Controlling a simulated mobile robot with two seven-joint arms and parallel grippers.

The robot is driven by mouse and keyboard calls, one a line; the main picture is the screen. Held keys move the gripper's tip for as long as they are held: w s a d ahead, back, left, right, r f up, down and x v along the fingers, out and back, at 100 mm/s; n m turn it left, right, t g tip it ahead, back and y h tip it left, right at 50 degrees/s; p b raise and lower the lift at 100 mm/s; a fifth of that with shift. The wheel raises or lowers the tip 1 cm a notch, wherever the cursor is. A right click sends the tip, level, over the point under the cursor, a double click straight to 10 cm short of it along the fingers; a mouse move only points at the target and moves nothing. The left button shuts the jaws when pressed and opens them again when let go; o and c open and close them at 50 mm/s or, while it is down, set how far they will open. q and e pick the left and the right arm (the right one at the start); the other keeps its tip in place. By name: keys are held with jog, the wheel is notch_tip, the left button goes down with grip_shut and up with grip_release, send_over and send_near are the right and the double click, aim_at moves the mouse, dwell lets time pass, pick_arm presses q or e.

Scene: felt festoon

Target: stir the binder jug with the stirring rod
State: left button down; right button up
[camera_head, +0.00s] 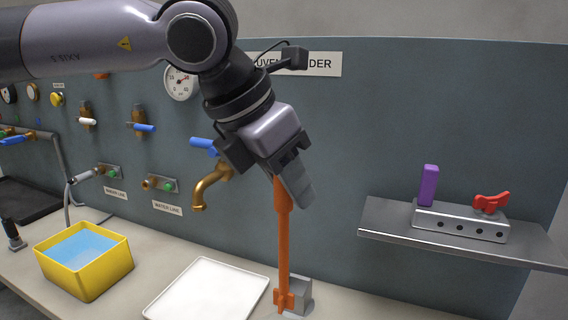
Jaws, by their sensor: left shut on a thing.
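My left gripper (290,184) points down in front of the wall panel and is shut on the top of the orange stirring rod (283,240). The rod hangs upright, with a finned paddle at its lower end. The paddle shows in front of or beside a small grey metal block (304,292) on the bench; I cannot tell whether they touch. The gripper's fingers partly hide the rod's top end. I see nothing that I can clearly name as the binder jug. My right gripper is not in view.
A white tray (208,262) lies left of the rod. A yellow basin of blue liquid (108,266) stands farther left. A brass tap (207,188) juts from the panel near my arm. A metal shelf (385,228) at right holds a purple block (428,186) and a red piece (491,203).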

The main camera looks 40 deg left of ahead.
pick_arm(q)
jog(key=b, duration=0.3)
send_over(288, 285)
jog(key=shift+w+a+f, duration=0.1)
jog(key=shift+w+f, duration=0.05)
jog(key=shift+f, duration=0.9)
jog(key=shift+w+a+f, duration=0.1)
jog(key=shift+w+f, duration=0.05)
jog(key=shift+f, duration=0.85)
jog(key=shift+f+b, duration=6.35)
jog(key=shift+b, duration=0.05)
jog(key=shift+d, duration=0.1)
